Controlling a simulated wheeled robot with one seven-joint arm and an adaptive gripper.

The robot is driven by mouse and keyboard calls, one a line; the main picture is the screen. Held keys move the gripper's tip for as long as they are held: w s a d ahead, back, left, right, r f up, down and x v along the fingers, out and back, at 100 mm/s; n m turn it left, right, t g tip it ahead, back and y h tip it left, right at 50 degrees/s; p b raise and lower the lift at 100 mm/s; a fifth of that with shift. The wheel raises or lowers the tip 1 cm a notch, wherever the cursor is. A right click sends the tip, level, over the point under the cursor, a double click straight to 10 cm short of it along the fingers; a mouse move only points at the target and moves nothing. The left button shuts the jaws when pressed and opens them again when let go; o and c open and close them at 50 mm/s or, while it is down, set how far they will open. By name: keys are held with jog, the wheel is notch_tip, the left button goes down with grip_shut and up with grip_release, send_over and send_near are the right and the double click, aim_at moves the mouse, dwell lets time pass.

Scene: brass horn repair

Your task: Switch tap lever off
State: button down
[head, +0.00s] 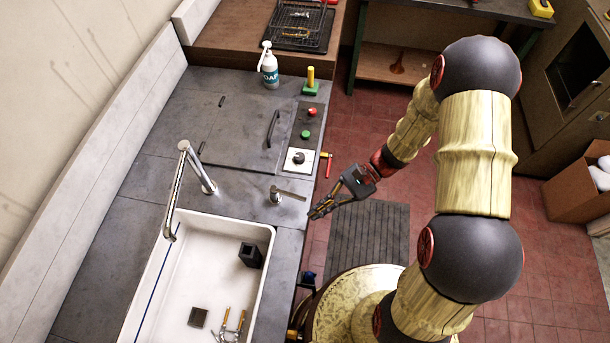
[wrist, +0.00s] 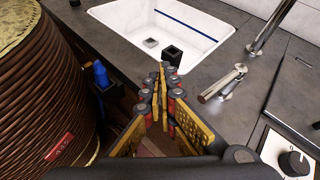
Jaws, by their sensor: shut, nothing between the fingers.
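The tap lever (head: 288,194) is a short metal handle on a round post, on the grey counter right of the sink's back corner. It points right, toward the counter's front edge. In the wrist view the lever (wrist: 222,84) lies to the right of my fingers. The tap spout (head: 182,190) is a tall bent chrome pipe reaching over the white sink (head: 268,230). My gripper (head: 313,215) is shut and empty, just beyond the counter's front edge, near the lever's tip but apart from it. In the wrist view the fingers of my gripper (wrist: 162,72) meet at the tips.
A control panel with a dial (head: 299,158) and red and green buttons lies beyond the lever. A soap bottle (head: 269,68) stands farther back. The counter around the lever is clear.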

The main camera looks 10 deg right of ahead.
aim_at(290, 195)
jog(key=w+r+n+t+h+p, duration=0.1)
jog(key=w+r+n+h+p, duration=0.3)
jog(key=w, duration=0.4)
jog(key=w+r+n+t+h+p, duration=0.1)
jog(key=w+r+n+h+p, duration=0.1)
jog(key=w+r+h, duration=0.55)
jog(key=shift+y, duration=0.65)
jog(key=x, duration=0.4)
jog(key=w+x, duration=0.1)
jog(key=x, duration=0.7)
jog(key=shift+w+f, duration=0.25)
jog(key=shift+f, duration=0.1)
jog(key=s, duration=0.1)
jog(key=s+a, duration=0.1)
jog(key=s, duration=0.1)
jog(key=shift+a+r, duration=0.1)
jog(key=shift+a, duration=0.15)
jog(key=shift+s+a, duration=0.15)
jog(key=shift+s, duration=0.05)
jog(key=shift+s+a+m+y+p, duration=0.15)
jog(key=shift+s+m+y+p, duration=0.15)
jog(key=shift+s+m, duration=0.45)
jog(key=shift+s, duration=0.2)
